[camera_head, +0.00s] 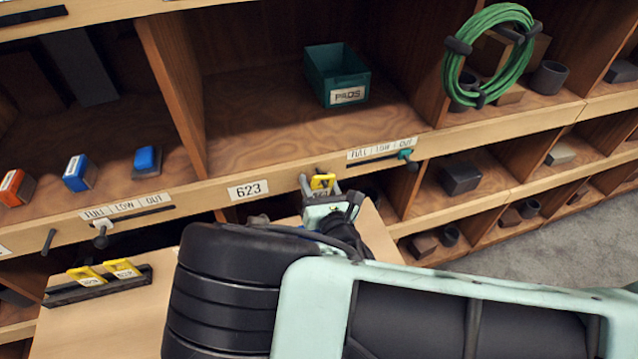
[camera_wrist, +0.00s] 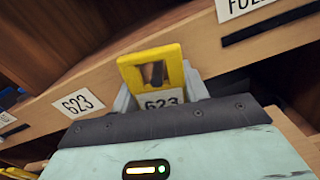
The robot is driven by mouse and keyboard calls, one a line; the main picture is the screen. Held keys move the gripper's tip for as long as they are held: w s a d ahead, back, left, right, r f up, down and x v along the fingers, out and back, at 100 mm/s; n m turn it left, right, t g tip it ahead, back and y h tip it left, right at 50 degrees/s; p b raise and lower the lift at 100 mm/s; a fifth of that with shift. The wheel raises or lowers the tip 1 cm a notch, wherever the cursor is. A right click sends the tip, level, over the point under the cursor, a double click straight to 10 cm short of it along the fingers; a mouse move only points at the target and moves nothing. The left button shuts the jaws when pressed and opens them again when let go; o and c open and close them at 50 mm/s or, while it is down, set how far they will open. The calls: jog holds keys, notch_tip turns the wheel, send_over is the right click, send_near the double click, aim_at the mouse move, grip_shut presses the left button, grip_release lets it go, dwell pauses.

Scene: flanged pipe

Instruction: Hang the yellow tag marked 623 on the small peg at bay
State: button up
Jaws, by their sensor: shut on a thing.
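My gripper (camera_head: 320,188) is shut on the yellow tag (camera_head: 322,181) at the front edge of the shelf. In the wrist view the tag (camera_wrist: 152,68) stands upright between the fingers, with 623 on its white label. A dark peg shows through the tag's slot in the wrist view. I cannot tell whether the tag rests on it. The shelf edge carries a white 623 label (camera_head: 248,190), left of my gripper.
A green bin marked PADS (camera_head: 336,76) stands in the bay above. Sliders with FULL, LOW, OUT labels (camera_head: 381,149) line the edge. Two yellow tags (camera_head: 104,272) sit in a black rack on a board at lower left. A green cable coil (camera_head: 487,55) hangs at right.

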jog(key=shift+w+f, duration=0.15)
jog(key=shift+w, duration=0.2)
jog(key=o, duration=1)
jog(key=shift+o, duration=0.2)
jog(key=shift+s+f, duration=0.1)
jog(key=shift+s+f+b, duration=0.15)
jog(key=shift+s+b, duration=0.1)
jog(key=shift+b, duration=0.05)
jog(key=b+v, duration=0.5)
jog(key=v, duration=1.2)
jog(key=shift+s+r, duration=0.3)
jog(key=shift+r, duration=0.15)
jog(key=shift+r, duration=0.1)
